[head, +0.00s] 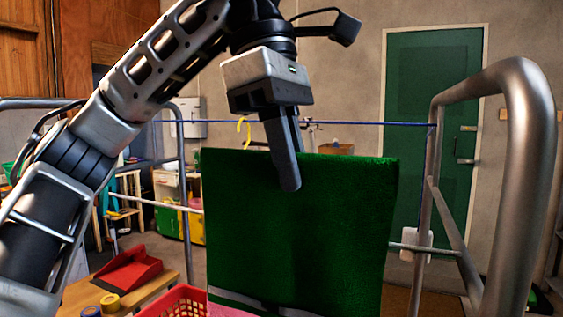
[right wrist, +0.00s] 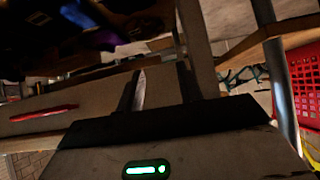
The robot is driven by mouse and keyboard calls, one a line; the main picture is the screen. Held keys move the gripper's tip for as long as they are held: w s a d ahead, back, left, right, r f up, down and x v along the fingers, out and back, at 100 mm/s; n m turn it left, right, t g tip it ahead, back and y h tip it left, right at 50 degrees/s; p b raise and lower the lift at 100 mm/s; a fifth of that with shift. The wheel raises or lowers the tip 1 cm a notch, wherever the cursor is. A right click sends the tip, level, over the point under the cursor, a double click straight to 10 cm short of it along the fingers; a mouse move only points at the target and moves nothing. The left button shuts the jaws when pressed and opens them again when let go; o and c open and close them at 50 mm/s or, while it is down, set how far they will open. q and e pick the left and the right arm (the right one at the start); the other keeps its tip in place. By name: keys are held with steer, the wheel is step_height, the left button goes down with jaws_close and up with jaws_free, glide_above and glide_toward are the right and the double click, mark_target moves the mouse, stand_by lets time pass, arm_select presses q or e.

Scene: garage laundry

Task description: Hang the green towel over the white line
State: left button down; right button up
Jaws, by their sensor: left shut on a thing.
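The green towel (head: 330,215) hangs upright in the middle of the head view, with a grey band near its bottom edge. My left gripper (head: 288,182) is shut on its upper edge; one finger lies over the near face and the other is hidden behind. A white line (head: 155,203) runs low behind the towel and shows again on its right; the towel hides its middle. The towel appears in front of the line, not over it. My right gripper (right wrist: 140,92) shows only in the right wrist view, dark and unclear.
A blue line (head: 380,124) runs higher, between metal frame posts (head: 432,180). A yellow hook (head: 243,130) hangs near it. A red basket (head: 175,302) stands low in front; it also shows in the right wrist view (right wrist: 302,85). A red dustpan (head: 128,268) lies on a wooden table.

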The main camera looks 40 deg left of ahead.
arm_select(q)
steer(key=shift+w+a, duration=0.15)
steer(key=shift+w, duration=0.55)
steer(key=shift+w+a, duration=0.15)
steer(key=shift+w, duration=0.55)
steer(key=shift+w+f+b, duration=0.15)
steer(key=shift+f+b, duration=0.7)
steer(key=shift+f, duration=0.2)
step_height(320, 180, down, 2)
steer(key=shift+b, duration=0.8)
step_height(320, 180, down, 2)
steer(key=shift+a+b, duration=0.1)
steer(key=shift+b, duration=0.65)
steer(key=shift+f+b, duration=0.85)
steer(key=shift+f, duration=0.3)
arm_select(e)
steer(key=shift+w+a+f, duration=0.1)
steer(key=shift+a+f, duration=0.1)
steer(key=shift+f, duration=0.55)
steer(key=shift+w+a+f, duration=0.1)
steer(key=shift+a+f, duration=0.1)
steer(key=shift+f, duration=0.55)
steer(key=shift+r+y, duration=0.1)
steer(key=shift+y, duration=0.2)
